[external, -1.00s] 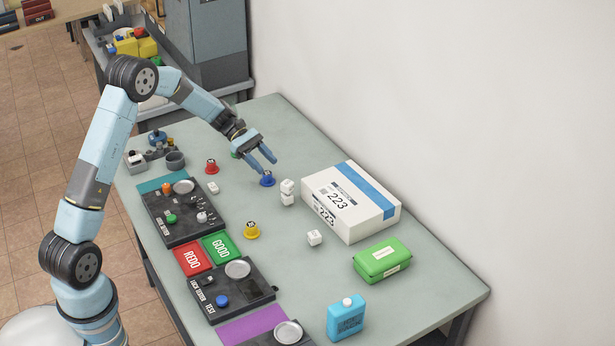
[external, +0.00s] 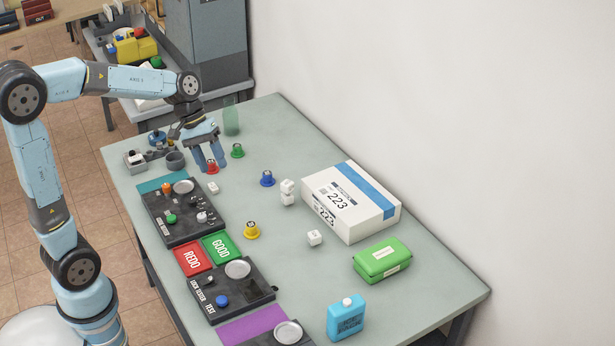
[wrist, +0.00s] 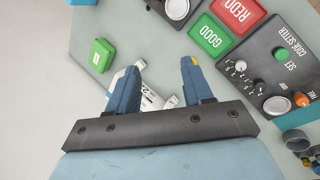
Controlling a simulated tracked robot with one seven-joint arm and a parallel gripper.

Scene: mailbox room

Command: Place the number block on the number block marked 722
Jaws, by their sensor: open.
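Small white number blocks lie on the table in the external view. Two are stacked, an upper block (external: 288,186) on a lower block (external: 288,199), left of the white box. One single block (external: 314,237) lies nearer the front, and another block (external: 212,188) lies beside the upper black panel. Their numbers are too small to read, so I cannot tell which is 722. My gripper (external: 209,164) is open and points down by the red bell-shaped piece (external: 212,169), away from the stack. In the wrist view, my gripper (wrist: 162,66) shows spread blue fingers with no block between them.
A white box marked 223 (external: 360,199) and a green case (external: 381,259) stand right. Blue (external: 267,179), green (external: 237,151) and yellow (external: 251,231) bell-shaped pieces stand around. Black control panels (external: 240,288) line the left edge. The far right table corner is clear.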

